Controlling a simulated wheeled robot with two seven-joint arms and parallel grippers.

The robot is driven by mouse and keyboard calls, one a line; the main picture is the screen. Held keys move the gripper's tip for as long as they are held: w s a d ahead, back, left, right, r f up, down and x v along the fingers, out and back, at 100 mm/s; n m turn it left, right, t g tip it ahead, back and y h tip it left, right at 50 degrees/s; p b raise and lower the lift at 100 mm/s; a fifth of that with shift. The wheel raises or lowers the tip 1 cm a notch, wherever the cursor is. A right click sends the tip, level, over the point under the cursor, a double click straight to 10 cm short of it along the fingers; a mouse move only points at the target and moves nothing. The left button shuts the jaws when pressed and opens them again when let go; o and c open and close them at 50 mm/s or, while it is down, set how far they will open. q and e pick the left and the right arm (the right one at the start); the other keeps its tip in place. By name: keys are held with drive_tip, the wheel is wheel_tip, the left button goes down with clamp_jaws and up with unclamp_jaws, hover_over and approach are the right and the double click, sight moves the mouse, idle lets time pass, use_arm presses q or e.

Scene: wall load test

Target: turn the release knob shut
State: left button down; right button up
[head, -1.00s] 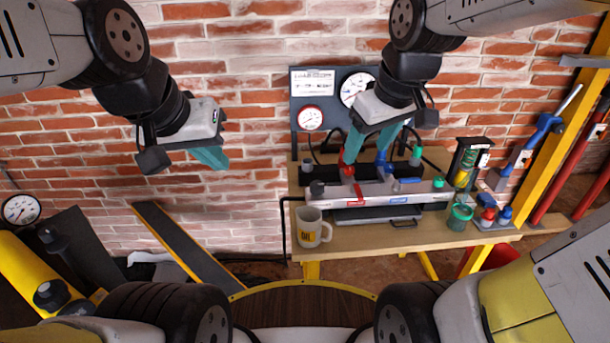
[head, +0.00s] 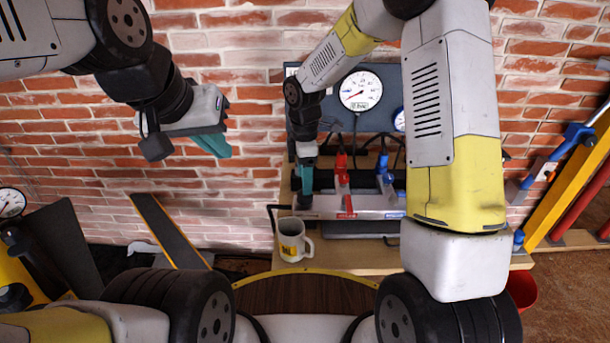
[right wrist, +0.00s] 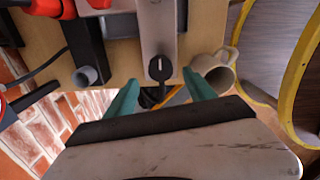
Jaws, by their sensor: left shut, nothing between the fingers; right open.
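The release knob (right wrist: 160,68) is black with a light pointer mark and sits at the end of the grey metal block (right wrist: 158,28) in the right wrist view. My right gripper (right wrist: 160,80) is open, with a teal finger to either side of the knob in that view. I cannot tell whether the fingers touch it. In the head view my right gripper (head: 304,180) points down at the block's left end (head: 325,209) and largely hides the knob. My left gripper (head: 218,146) is shut and empty in front of the brick wall, away from the bench.
A mug (head: 292,240) stands on the wooden bench (head: 350,259) close to the block's left end. Red (head: 343,170) and blue (head: 384,170) levers rise from the block. A gauge (head: 360,91) hangs behind. My right arm covers the bench's right part.

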sight(305, 198)
wheel_tip(305, 198, down, 5)
drive_tip(key=shift+s+f, duration=0.1)
idle(0.3)
drive_tip(key=c, duration=1.4)
drive_tip(key=shift+o, duration=0.2)
